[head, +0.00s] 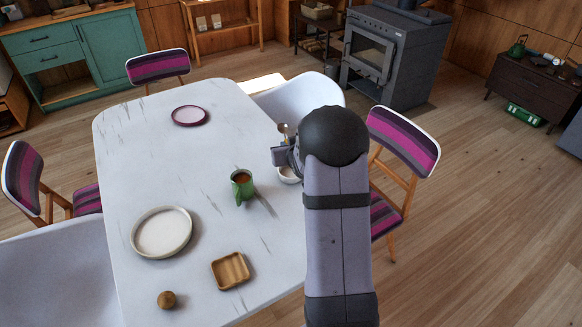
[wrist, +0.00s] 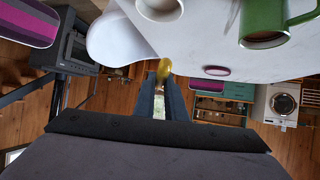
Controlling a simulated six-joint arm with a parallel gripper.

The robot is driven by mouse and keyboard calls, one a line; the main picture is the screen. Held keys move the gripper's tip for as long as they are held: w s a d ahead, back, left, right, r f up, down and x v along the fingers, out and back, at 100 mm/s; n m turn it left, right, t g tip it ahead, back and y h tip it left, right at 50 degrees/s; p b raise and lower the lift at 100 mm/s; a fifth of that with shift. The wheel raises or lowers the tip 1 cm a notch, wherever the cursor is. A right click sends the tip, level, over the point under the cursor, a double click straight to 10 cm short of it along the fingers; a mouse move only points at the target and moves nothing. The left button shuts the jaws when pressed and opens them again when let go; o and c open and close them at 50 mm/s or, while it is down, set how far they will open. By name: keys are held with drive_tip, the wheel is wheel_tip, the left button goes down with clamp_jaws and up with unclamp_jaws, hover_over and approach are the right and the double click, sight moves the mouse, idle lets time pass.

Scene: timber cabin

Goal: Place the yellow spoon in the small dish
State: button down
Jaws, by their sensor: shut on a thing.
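My gripper (head: 287,152) is over the right side of the white table, partly hidden by my arm. In the wrist view its fingers (wrist: 160,92) are closed around a yellow spoon (wrist: 164,70), whose rounded end shows at the fingertips. The spoon's rounded end (head: 283,128) also shows above the gripper in the head view. A small white bowl (head: 289,175) stands on the table just below the gripper, partly covered by it; it also shows in the wrist view (wrist: 160,8). A square wooden dish (head: 230,271) lies empty near the table's front.
A green mug (head: 242,185) with brown contents stands left of the gripper. A large white plate (head: 161,232), a brown ball-like item (head: 166,300) and a purple plate (head: 190,116) are on the table (head: 130,150). Chairs surround it. The table's middle is mostly clear.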

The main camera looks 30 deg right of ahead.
sight(286, 135)
drive_tip(key=w, duration=0.1)
drive_tip(key=w+r, duration=0.1)
drive_tip(key=w+r+y, duration=0.1)
drive_tip(key=shift+w+d+r+n, duration=0.15)
drive_tip(key=shift+d+n, duration=0.1)
drive_tip(key=shift+n, duration=0.15)
drive_tip(key=shift+w+g, duration=0.3)
drive_tip(key=shift+w, duration=0.1)
drive_tip(key=shift+w+d, duration=0.2)
drive_tip(key=shift+w, duration=0.05)
drive_tip(key=shift+d+f, duration=0.15)
drive_tip(key=shift+f, duration=0.05)
drive_tip(key=shift+s+d+f+g, duration=0.2)
drive_tip(key=shift+d+f+g, duration=0.15)
drive_tip(key=shift+f, duration=0.2)
drive_tip(key=shift+s+d+f+m+g+h, duration=0.2)
drive_tip(key=shift+s+f+m+g, duration=0.15)
drive_tip(key=shift+s+f, duration=0.3)
drive_tip(key=shift+s+d+f+m+g+h, duration=0.2)
drive_tip(key=shift+s+f+m, duration=0.25)
drive_tip(key=shift+s+f, duration=0.15)
drive_tip(key=shift+f, duration=0.1)
